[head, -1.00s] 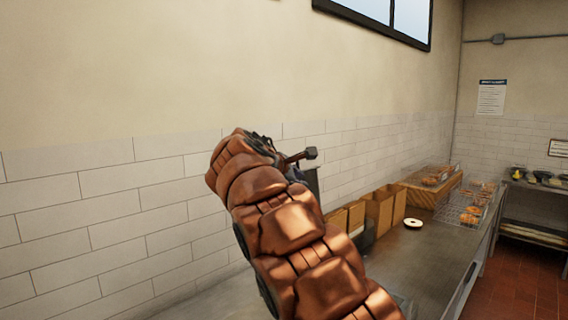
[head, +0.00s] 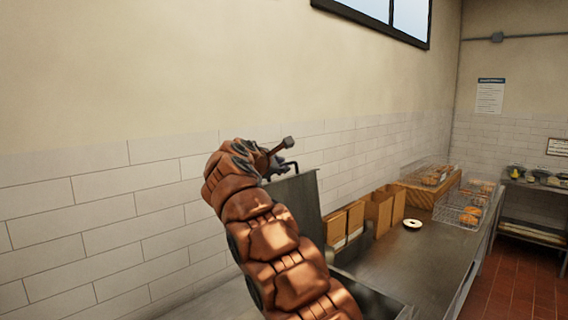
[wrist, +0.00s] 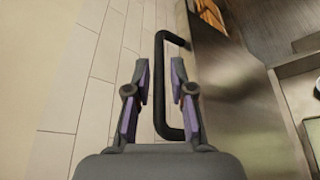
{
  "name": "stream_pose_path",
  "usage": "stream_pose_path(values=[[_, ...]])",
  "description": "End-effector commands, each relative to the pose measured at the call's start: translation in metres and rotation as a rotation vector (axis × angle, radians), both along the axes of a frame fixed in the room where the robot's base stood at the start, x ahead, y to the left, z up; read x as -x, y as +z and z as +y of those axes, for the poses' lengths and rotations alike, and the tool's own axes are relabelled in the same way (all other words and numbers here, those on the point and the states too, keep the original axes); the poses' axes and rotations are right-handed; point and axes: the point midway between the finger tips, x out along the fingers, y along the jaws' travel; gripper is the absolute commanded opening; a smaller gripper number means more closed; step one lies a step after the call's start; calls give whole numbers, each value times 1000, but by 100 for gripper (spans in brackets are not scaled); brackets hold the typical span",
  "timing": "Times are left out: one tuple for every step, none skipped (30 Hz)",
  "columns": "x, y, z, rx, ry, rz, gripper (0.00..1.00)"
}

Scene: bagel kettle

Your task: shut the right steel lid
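The right steel lid (head: 300,203) stands upright, raised, beside my arm in the head view. In the wrist view its steel face (wrist: 222,85) fills the middle right. Its black bar handle (wrist: 160,95) runs up between my two fingers, with a gap on either side. My gripper (wrist: 160,70) is open around the handle and not closed on it. In the head view my gripper (head: 277,157) is at the lid's top edge, partly hidden by my own wrist. My arm hides the lid's lower left part.
The steel counter (head: 425,262) runs to the right, with brown paper bags (head: 379,211), a white ring-shaped item (head: 412,224) and wire baskets (head: 463,208) of bagels. A tiled wall (head: 110,215) is close behind the lid. Red floor is free at right.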

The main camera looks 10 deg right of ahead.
Motion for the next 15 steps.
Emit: stream_pose_path(values=[[-5, 0, -4, -2, 0, 0, 23], [-8, -1, -5, -2, 1, 0, 23], [-11, -2, -8, -2, 2, -1, 23], [-13, -2, -9, -2, 2, -1, 23], [-14, -3, -11, -2, 2, -1, 23], [-16, -4, -12, -2, 2, -1, 23], [-17, -5, -13, -1, 1, -1, 23], [-18, -5, -14, -1, 1, -1, 23], [-19, -6, -14, 0, 1, 0, 23], [-19, -6, -14, 0, 1, 0, 23], [-19, -6, -15, 0, 1, 0, 23], [-19, -6, -15, 0, 1, 0, 23], [-19, -6, -15, 0, 1, 0, 23], [-19, -6, -15, 0, 1, 0, 23], [-19, -6, -15, 0, 1, 0, 23]])
